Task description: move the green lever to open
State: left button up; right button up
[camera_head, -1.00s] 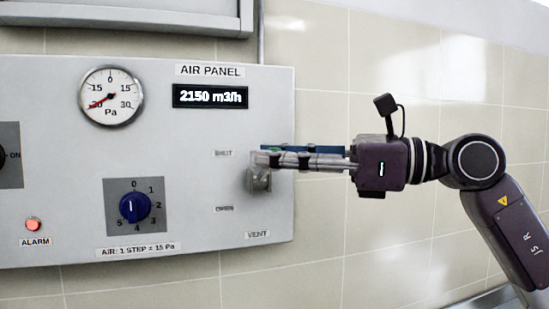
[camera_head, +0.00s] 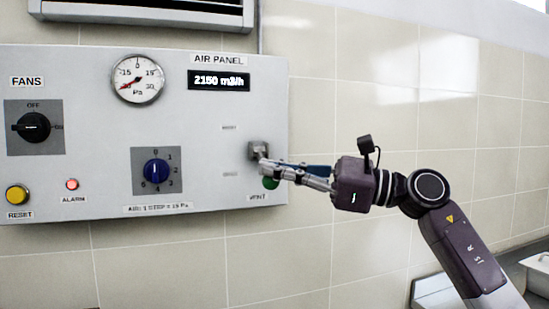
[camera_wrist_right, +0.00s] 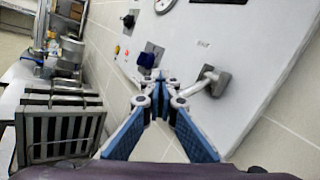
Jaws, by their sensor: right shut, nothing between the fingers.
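The green lever (camera_head: 270,183) is on the right part of the air panel, below its grey mount (camera_head: 258,150). Its green end shows just under my right gripper's fingertips, level with the lower, blurred label. In the right wrist view the grey lever stem and mount (camera_wrist_right: 215,80) show to the right of the fingers; the green end is not visible there. My right gripper (camera_head: 268,169) is shut with nothing between its fingers, its tips in front of the lever just above the green end. I cannot tell whether they touch. The right gripper also shows in the wrist view (camera_wrist_right: 160,80). My left gripper is not in view.
The air panel (camera_head: 100,120) carries a gauge (camera_head: 138,79), a 2150 m3/h display (camera_head: 219,80), a black fans knob (camera_head: 33,127), a blue step knob (camera_head: 157,172), a yellow reset button (camera_head: 17,195) and a lit alarm lamp (camera_head: 72,184). Tiled wall lies to the right.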

jog(key=o, duration=0.8)
jog(key=shift+w+r, duration=0.15)
jog(key=shift+w, duration=0.05)
jog(key=shift+c, duration=0.2)
jog(key=shift+o, duration=0.8)
jog(key=shift+s+d+r, duration=0.1)
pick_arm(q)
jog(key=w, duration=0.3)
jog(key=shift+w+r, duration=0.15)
pick_arm(e)
jog(key=v, duration=1.2)
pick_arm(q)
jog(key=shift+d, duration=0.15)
